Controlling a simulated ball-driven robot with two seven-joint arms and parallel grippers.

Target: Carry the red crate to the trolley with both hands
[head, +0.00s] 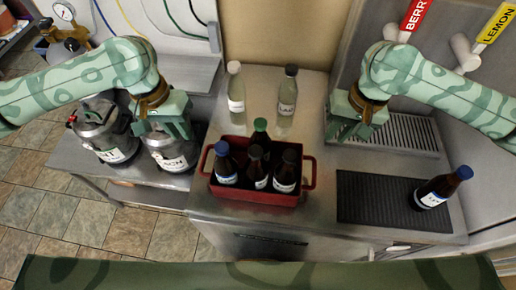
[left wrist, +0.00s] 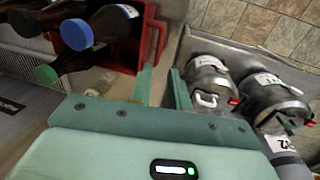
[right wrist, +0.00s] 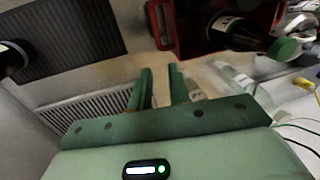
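The red crate (head: 255,196) stands on the steel counter with several dark bottles in it and a loop handle at each end. My left gripper (head: 178,135) is open and empty, above and left of the crate's left handle (head: 206,160). In the left wrist view the crate (left wrist: 72,38) and that handle (left wrist: 160,40) lie beyond the fingertips (left wrist: 160,72). My right gripper (head: 350,132) is open and empty, up and right of the right handle (head: 309,172). In the right wrist view the crate (right wrist: 190,38) is beyond the fingertips (right wrist: 160,72). I cannot clearly identify a trolley.
Two clear bottles (head: 236,88) (head: 288,90) stand behind the crate. A blue-capped dark bottle (head: 440,188) is on the black mat (head: 375,200) at right. Metal canisters (head: 102,128) (head: 172,150) stand on a lower steel surface (head: 75,158) at left. Tiled floor (head: 100,225) is clear.

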